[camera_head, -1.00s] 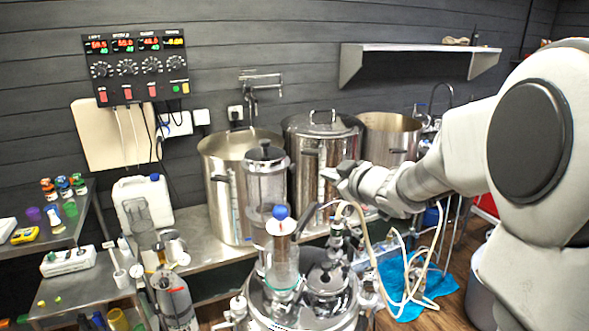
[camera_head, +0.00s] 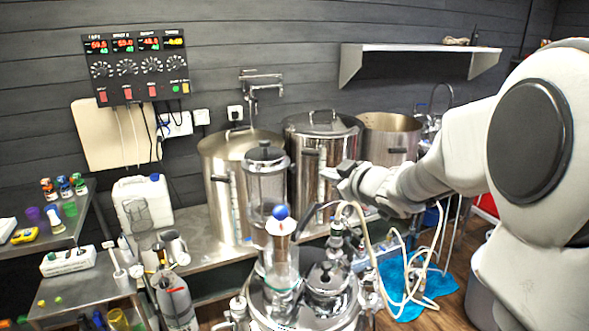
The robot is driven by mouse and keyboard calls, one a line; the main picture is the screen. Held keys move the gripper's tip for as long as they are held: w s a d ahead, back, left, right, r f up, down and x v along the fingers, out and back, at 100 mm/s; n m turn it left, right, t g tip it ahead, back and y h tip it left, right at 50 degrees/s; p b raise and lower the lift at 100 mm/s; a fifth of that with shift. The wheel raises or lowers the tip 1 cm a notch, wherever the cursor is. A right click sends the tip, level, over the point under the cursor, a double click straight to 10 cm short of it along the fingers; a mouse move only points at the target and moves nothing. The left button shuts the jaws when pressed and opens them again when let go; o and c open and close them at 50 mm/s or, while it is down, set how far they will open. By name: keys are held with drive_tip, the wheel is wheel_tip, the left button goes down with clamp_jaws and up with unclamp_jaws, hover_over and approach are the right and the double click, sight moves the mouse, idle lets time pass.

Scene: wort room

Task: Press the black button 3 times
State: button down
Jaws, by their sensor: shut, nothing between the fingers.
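A black control panel (camera_head: 138,66) hangs on the wall at the upper left. It carries lit displays, several black knobs, red switches, and small green (camera_head: 175,88) and yellow (camera_head: 185,88) buttons. I cannot make out a separate black button at this size. My gripper (camera_head: 330,172) is shut and empty near the picture's middle. It points left, in front of the steel kettles in the picture, far to the right of the panel and lower than it. My arm comes in from the right and hides part of what is behind it.
Steel kettles (camera_head: 318,135) stand on a metal bench (camera_head: 195,262) along the wall. A glass and steel vessel (camera_head: 283,265) with hoses stands in front. A white jug (camera_head: 142,200) is below the panel. A wall shelf (camera_head: 420,47) is at the upper right.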

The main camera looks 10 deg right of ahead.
sight(292, 168)
idle(0.4)
drive_tip(key=s+d+p, duration=0.2)
drive_tip(key=d, duration=0.1)
drive_tip(key=shift+d, duration=0.2)
drive_tip(key=shift+w+a, duration=0.1)
idle(0.3)
drive_tip(key=w+a+b, duration=0.3)
drive_tip(key=w+a, duration=0.1)
drive_tip(key=a, duration=0.3)
drive_tip(key=shift+a, duration=0.25)
drive_tip(key=shift+w+a, duration=0.1)
drive_tip(key=shift+w, duration=0.05)
idle(1.9)
drive_tip(key=shift+w+a, duration=0.15)
drive_tip(key=shift+a, duration=0.15)
